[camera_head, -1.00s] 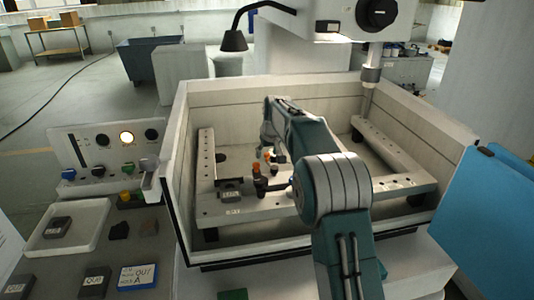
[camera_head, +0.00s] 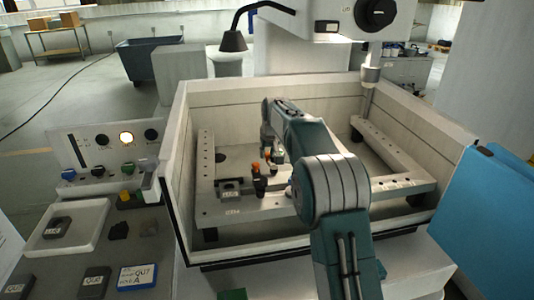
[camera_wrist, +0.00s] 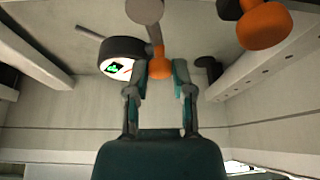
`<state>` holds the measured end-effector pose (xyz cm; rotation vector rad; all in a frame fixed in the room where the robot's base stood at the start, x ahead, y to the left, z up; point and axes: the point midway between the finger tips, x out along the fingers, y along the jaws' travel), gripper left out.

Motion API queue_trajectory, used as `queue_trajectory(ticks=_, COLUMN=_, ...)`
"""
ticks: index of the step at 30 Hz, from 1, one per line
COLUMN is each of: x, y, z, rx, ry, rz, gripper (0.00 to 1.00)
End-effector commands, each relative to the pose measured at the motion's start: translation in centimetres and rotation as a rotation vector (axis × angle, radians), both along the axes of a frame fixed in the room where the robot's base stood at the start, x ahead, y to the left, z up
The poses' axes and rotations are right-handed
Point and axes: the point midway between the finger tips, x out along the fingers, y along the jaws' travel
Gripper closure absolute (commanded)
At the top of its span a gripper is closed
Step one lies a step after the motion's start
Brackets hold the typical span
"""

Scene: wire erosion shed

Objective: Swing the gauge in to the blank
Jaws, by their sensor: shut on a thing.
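The gauge (camera_wrist: 121,58) shows in the wrist view as a dark round dial with a white face, just left of my fingers. An orange ball-like knob (camera_wrist: 160,69) on a grey stem sits beside it. My gripper (camera_wrist: 161,74) is shut on this orange knob, one finger on each side. In the head view my gripper (camera_head: 268,147) reaches down inside the tank, and the gauge is too small and covered to make out. A dark block (camera_head: 230,191), seemingly the blank, sits on the near grey rail, left of the gripper.
The pale tank walls (camera_head: 176,165) surround the work area. A second orange knob (camera_wrist: 264,25) is at upper right in the wrist view. A black-based post (camera_head: 259,185) stands by the block. A machine head (camera_head: 335,20) hangs above. A white tray (camera_head: 92,222) is at left.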

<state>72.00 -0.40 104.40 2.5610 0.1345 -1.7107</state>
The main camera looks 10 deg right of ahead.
Motion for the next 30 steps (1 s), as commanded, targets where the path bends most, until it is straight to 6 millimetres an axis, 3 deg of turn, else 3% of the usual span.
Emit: queue_trajectory(ticks=30, x=-0.3, y=-3.0, z=-0.3, rx=-0.001, ry=0.005, rz=-0.800, gripper=1.00)
